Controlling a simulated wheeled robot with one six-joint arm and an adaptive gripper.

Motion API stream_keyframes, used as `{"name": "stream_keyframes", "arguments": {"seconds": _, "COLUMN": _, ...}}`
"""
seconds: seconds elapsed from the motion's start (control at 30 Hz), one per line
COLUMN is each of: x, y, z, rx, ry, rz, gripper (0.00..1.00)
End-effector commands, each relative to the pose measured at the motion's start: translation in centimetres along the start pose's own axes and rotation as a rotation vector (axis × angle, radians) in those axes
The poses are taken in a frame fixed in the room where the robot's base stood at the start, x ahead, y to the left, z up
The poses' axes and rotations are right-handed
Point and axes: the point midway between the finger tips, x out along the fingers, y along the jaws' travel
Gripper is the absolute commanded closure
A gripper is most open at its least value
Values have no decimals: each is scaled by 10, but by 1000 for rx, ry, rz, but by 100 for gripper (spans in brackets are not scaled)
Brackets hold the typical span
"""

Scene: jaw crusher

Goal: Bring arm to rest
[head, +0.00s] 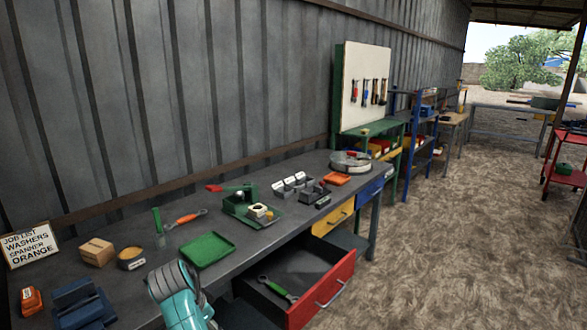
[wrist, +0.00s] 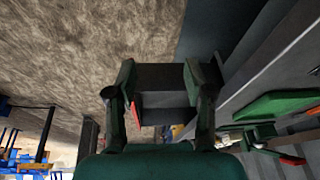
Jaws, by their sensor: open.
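My gripper (wrist: 159,78) shows in the wrist view with its two dark green fingers spread apart and nothing between them. A dark grey surface with a strip of red lies beyond the fingers, apart from them; it may be the open drawer. In the head view only part of my teal and grey arm shows at the bottom, over the front edge of the workbench (head: 225,262); the gripper itself is hidden or out of frame there. The red drawer (head: 322,290) stands open, with a green-handled spanner (head: 278,288) lying in it.
On the bench are a green tray (head: 207,249), an orange-handled tool (head: 186,218), a cardboard box (head: 97,252), a blue vise-like block (head: 82,306) and grey bins (head: 290,183). A job list sign (head: 31,245) stands at left.

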Motion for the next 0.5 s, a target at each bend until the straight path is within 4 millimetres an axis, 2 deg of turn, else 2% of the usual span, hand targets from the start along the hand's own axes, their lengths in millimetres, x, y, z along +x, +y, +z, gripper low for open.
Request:
{"name": "stream_keyframes", "arguments": {"seconds": 0.03, "x": 18, "y": 10, "z": 1, "rx": -9, "ry": 2, "rz": -8, "gripper": 47}}
{"name": "stream_keyframes", "arguments": {"seconds": 0.17, "x": 64, "y": 36, "z": 3, "rx": -47, "ry": 17, "rz": -47, "gripper": 47}}
{"name": "stream_keyframes", "arguments": {"seconds": 0.3, "x": 116, "y": 72, "z": 8, "rx": -94, "ry": 39, "rz": -101, "gripper": 47}}
{"name": "stream_keyframes", "arguments": {"seconds": 0.5, "x": 174, "y": 131, "z": 20, "rx": -158, "ry": 79, "rz": -174, "gripper": 47}}
